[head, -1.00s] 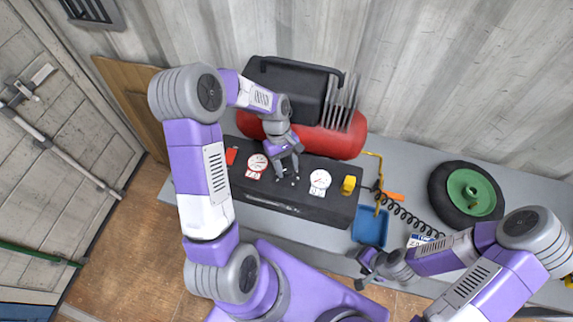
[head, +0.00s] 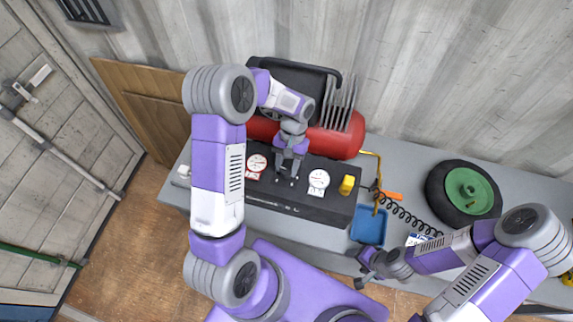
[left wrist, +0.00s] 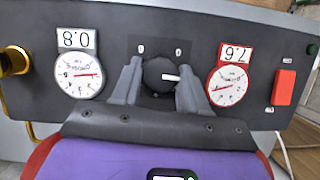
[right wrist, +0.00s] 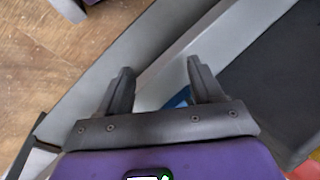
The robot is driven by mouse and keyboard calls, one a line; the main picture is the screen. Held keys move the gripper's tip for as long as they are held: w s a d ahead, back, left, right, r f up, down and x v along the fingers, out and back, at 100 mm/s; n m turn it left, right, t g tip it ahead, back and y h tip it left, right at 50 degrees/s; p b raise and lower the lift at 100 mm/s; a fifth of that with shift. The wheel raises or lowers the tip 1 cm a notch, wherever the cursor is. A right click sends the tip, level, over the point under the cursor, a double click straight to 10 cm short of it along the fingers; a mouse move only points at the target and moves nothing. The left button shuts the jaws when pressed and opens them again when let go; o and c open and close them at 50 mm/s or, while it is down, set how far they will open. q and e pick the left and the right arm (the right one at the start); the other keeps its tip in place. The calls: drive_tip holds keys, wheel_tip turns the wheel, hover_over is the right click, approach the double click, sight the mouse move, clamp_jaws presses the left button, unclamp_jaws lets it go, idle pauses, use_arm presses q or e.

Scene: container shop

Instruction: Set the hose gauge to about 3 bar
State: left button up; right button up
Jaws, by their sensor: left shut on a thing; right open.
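My left gripper (head: 287,180) is over the black panel, its fingers on both sides of a round black knob (left wrist: 158,74) with a white pointer. The left wrist view looks at the panel upside down. The white-framed gauge (left wrist: 78,76) has a plate that seems to read 0.8, its needle pointing right in that picture. The red-framed gauge (left wrist: 230,85) seems to read 7.6. In the head view the white gauge (head: 318,181) is right of my left gripper, the red one (head: 256,163) left. My right gripper (head: 366,277) is open and empty by the bench's front edge.
The grey bench (head: 405,180) carries a red tank (head: 343,139) behind the panel, a wheel with a green hub (head: 468,190), a blue tray (head: 369,228) and a black coiled hose (head: 405,216). A yellow knob (head: 347,185) is at the panel's right end; a red switch (left wrist: 285,90) shows.

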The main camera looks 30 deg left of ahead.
use_arm(q)
drive_tip(key=m+y, duration=0.2)
drive_tip(key=m, duration=0.2)
drive_tip(key=shift+d+m, duration=0.15)
drive_tip(key=shift+m, duration=0.15)
drive_tip(key=m+t+y, duration=0.1)
drive_tip(key=m, duration=0.2)
drive_tip(key=shift+d+m+b, duration=0.1)
drive_tip(key=shift+m+b, duration=0.25)
drive_tip(key=shift+m, duration=0.05)
drive_tip(key=m+t+y, duration=0.1)
drive_tip(key=m, duration=0.3)
drive_tip(key=shift+s+d+b, duration=0.1)
drive_tip(key=shift+b, duration=0.25)
drive_tip(key=shift+s+m+t+y+b, duration=0.1)
drive_tip(key=shift+m+t+y+b, duration=0.4)
drive_tip(key=shift+m, duration=1.7)
drive_tip(key=shift+t, duration=0.3)
drive_tip(key=o, duration=1.1)
drive_tip(key=shift+c, duration=0.2)
drive_tip(key=shift+r, duration=0.15)
